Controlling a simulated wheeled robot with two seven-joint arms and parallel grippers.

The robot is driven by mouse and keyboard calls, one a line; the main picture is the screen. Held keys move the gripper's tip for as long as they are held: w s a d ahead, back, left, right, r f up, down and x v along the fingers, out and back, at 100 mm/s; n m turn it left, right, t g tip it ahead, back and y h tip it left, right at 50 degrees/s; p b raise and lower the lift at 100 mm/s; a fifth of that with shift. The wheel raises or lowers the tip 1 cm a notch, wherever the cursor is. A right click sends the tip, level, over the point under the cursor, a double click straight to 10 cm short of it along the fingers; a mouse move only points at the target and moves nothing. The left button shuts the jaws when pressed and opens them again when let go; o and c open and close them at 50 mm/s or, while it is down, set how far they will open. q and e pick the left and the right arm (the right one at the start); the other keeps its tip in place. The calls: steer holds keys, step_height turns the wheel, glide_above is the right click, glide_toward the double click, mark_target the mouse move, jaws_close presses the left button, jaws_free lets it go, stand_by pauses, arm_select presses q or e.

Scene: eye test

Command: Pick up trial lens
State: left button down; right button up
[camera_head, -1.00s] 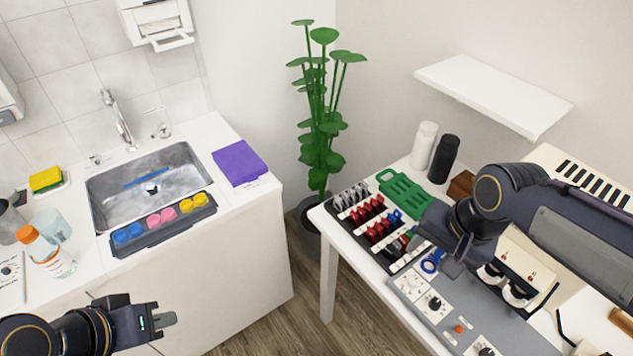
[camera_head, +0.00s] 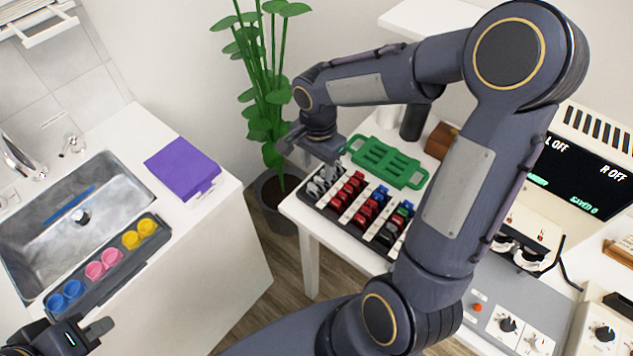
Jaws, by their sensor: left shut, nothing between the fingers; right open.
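The trial lenses stand in rows in a dark rack on the right-hand table: grey ones (camera_head: 322,180), red ones (camera_head: 348,195), and red, blue and dark ones (camera_head: 392,224). The rack (camera_head: 340,224) is partly covered by my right arm. My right gripper (camera_head: 312,160) is open, at the rack's left back corner, over or just behind the grey lenses. I see no lens in it, and I cannot tell whether it touches one. My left gripper (camera_head: 98,328) is shut and empty, low at the left, by the sink counter.
A green slotted holder (camera_head: 388,165) lies right behind the rack. A dark bottle (camera_head: 414,122) and a brown block (camera_head: 441,140) stand behind it. The plant (camera_head: 262,95) is close behind my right gripper.

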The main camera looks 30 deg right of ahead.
mark_target(319, 178)
steer(key=f, duration=0.4)
steer(key=shift+w+d+f, duration=0.1)
steer(key=shift+d+f, duration=0.05)
steer(key=shift+d, duration=0.1)
steer(key=shift+c, duration=0.5)
jaws_close()
